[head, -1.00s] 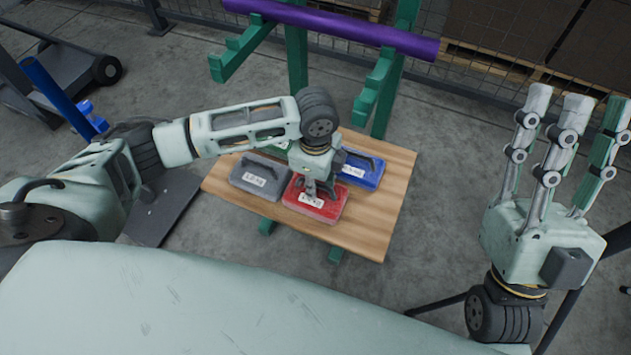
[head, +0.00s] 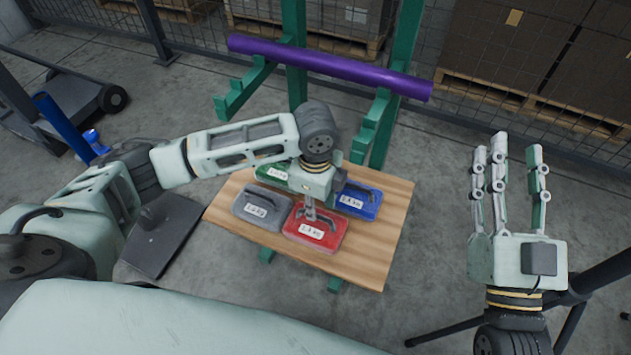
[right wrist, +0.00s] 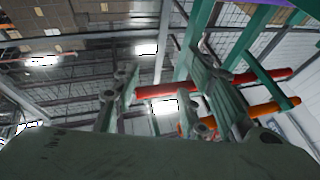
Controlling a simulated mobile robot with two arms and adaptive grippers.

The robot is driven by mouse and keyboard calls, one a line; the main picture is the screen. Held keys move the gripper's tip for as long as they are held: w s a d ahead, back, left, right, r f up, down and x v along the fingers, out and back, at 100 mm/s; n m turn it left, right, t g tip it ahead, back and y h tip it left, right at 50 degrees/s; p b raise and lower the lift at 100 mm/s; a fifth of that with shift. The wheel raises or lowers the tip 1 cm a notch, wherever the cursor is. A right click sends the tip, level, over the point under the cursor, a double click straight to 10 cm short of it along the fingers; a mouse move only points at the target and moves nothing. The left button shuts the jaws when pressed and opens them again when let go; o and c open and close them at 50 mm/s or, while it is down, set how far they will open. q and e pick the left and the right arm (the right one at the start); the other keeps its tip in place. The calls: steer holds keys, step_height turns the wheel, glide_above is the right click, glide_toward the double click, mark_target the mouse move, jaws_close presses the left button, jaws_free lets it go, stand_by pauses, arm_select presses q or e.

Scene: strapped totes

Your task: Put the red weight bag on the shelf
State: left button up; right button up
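The red weight bag (head: 318,240) lies flat on a wooden board (head: 372,252), nearest the front edge among several bags, with a white label facing up. My left gripper (head: 310,211) points down at the far part of the red bag, at its handle. Its fingers are small and partly hidden, so I cannot tell whether they have closed on the handle. My right gripper (head: 512,165) is raised at the right with its fingers pointing up, spread apart and empty. Its fingers also show in the right wrist view (right wrist: 160,100).
A grey bag (head: 248,212), a blue bag (head: 370,206) and a green bag (head: 268,174) lie around the red one. Behind the board stands a green rack bearing a purple roll (head: 330,66). A dark stand (head: 590,290) is beside my right arm.

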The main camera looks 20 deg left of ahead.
arm_select(q)
step_height(320, 180, up, 4)
steer(key=shift+f+p, duration=0.15)
steer(key=shift+p, duration=0.55)
step_height(320, 180, up, 3)
steer(key=shift+r+p, duration=0.1)
steer(key=shift+p, duration=0.5)
arm_select(e)
step_height(320, 180, down, 14)
steer(key=d+g+h, duration=0.2)
steer(key=g, duration=0.5)
steer(key=shift+s+g+h, duration=0.15)
steer(key=shift+g+h, duration=0.25)
arm_select(q)
steer(key=shift+s, duration=0.1)
arm_select(e)
steer(key=shift+s+f, duration=0.1)
